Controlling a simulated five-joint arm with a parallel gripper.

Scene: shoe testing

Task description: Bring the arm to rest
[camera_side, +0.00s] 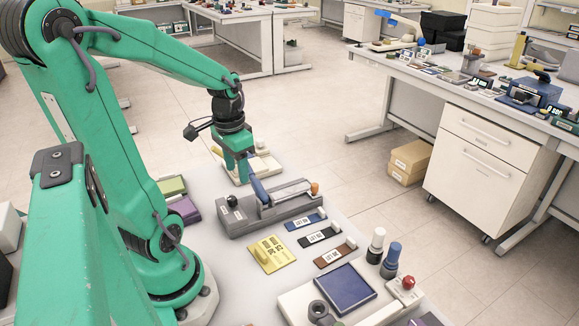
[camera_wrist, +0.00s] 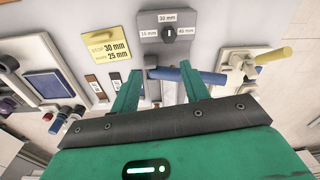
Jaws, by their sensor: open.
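My gripper (camera_side: 240,168) hangs over the back of the worktable, pointing down, close to a grey device (camera_side: 270,210). A blue bar (camera_side: 257,189) stands tilted at the device, just below the gripper. In the wrist view the blue bar (camera_wrist: 200,77) passes close to the fingertips; I cannot tell whether it touches them.
A yellow card (camera_side: 271,254) and labelled strips lie in front of the device. A blue pad (camera_side: 345,288), bottles and a red button (camera_side: 408,283) are at the front right. A cream stand (camera_side: 262,163) is behind the gripper.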

